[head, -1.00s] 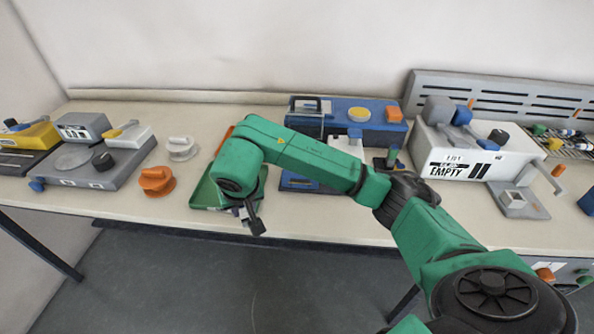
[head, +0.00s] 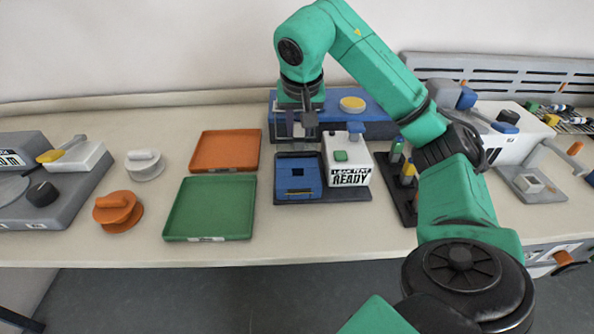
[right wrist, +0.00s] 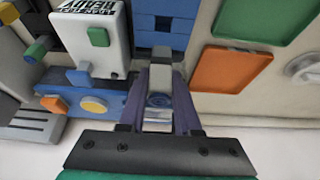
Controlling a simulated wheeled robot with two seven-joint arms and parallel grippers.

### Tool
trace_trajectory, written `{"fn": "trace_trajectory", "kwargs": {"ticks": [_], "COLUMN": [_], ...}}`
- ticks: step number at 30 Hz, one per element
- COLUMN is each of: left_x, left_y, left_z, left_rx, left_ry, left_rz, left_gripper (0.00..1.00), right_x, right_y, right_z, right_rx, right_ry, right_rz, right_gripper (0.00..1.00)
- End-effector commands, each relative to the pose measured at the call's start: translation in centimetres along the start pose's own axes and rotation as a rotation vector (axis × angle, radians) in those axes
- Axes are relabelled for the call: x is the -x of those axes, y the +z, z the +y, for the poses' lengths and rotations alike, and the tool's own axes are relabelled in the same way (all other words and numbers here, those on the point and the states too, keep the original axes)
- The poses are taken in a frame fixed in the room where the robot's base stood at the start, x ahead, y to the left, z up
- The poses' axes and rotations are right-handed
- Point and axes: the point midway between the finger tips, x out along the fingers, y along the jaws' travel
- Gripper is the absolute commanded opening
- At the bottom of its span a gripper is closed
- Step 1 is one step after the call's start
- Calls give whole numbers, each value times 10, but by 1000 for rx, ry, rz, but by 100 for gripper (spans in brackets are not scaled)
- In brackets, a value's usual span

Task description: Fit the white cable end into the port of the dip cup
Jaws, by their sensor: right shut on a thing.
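My right gripper (head: 298,138) points down in front of the blue machine, above the back of the blue nest (head: 299,192) with a small dark square opening. In the right wrist view its fingers (right wrist: 159,105) are shut on a pale grey-white piece (right wrist: 158,84) with a blue ring near its middle. I cannot tell whether this piece is the white cable end. No cable trails from it that I can make out. I cannot pick out the dip cup or its port with certainty. My left gripper is not in view.
Right of the nest stands a white box (head: 348,164) marked "LEAK TEST READY". The blue machine (head: 376,113) is behind. Orange (head: 225,151) and green (head: 210,208) empty trays lie left. A dark rack (head: 399,190) with coloured pieces is right. Spools stand further left.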

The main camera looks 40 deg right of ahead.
Motion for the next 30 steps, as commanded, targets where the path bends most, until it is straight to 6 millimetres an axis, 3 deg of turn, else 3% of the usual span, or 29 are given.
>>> {"fn": "trace_trajectory", "kwargs": {"ticks": [1,3,12,15,20,21,23,30], "left_x": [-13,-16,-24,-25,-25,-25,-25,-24], "left_y": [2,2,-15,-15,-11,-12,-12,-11], "left_z": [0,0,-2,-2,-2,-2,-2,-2], "left_rx": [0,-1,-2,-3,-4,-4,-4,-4], "left_ry": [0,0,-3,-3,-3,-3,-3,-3], "left_rz": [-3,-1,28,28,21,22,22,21], "left_gripper": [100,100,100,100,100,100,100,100], "right_x": [-23,-40,-90,-100,-100,-100,-99,-98], "right_y": [10,17,38,43,43,42,42,41], "right_z": [1,2,1,1,0,0,0,0], "right_rx": [3,2,2,4,4,3,3,2], "right_ry": [6,7,6,6,5,5,4,2], "right_rz": [-5,-3,-4,-7,-6,-5,-4,-2], "right_gripper": [0,0,0,0,0,43,62,62]}}
